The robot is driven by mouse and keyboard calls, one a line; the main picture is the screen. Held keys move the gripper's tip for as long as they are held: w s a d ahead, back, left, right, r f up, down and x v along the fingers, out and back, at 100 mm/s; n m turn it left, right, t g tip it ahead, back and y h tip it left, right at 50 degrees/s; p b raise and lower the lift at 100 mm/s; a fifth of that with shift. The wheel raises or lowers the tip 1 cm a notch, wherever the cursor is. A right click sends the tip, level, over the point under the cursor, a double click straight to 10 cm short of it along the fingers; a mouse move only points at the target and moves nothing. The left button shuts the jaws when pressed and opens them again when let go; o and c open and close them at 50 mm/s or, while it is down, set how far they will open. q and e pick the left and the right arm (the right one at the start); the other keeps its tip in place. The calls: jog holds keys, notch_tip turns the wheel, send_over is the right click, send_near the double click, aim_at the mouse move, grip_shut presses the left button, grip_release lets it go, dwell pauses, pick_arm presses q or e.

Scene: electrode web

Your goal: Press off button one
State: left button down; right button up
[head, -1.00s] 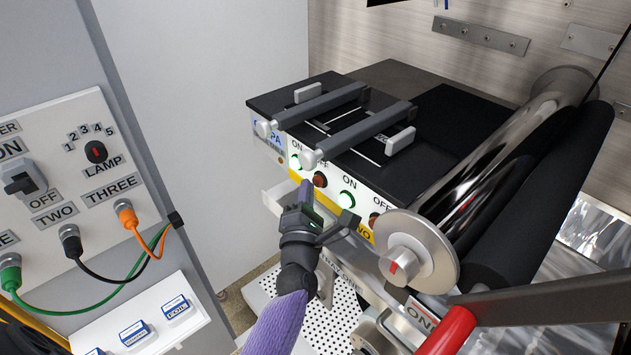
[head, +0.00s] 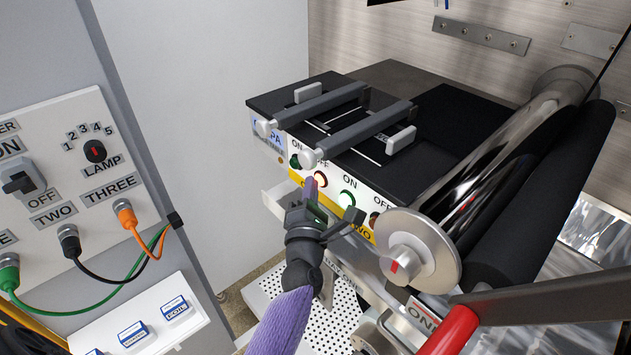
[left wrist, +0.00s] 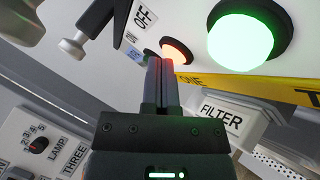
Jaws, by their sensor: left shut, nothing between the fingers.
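The off button of station one (head: 321,180) is a round red button, lit, on the white front panel above the yellow strip. The on button of station one (head: 296,162) beside it is dark green and unlit. My left gripper (head: 311,188) is shut and empty, its fingertips at the lower left of the red button. In the left wrist view the fingertips (left wrist: 161,62) overlap the edge of the glowing red-orange off button (left wrist: 180,50); whether they touch it I cannot tell. My right gripper is not in view.
The on button of station two (head: 347,198) is lit green, with its off button (head: 375,219) dark beside it. Two grey handles (head: 318,105) project above the panel. A shiny roller (head: 490,185) stands right; a socket panel (head: 75,165) with cables is left.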

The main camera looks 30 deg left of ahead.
pick_arm(q)
jog(key=shift+s, duration=0.1)
jog(key=shift+s+a+p, duration=0.3)
jog(key=shift+s+a, duration=0.05)
jog(key=shift+s, duration=0.4)
jog(key=s, duration=0.1)
jog(key=s+a+p, duration=0.1)
jog(key=s, duration=0.1)
jog(key=s+a, duration=0.1)
jog(key=shift+s, duration=0.35)
dwell(0.6)
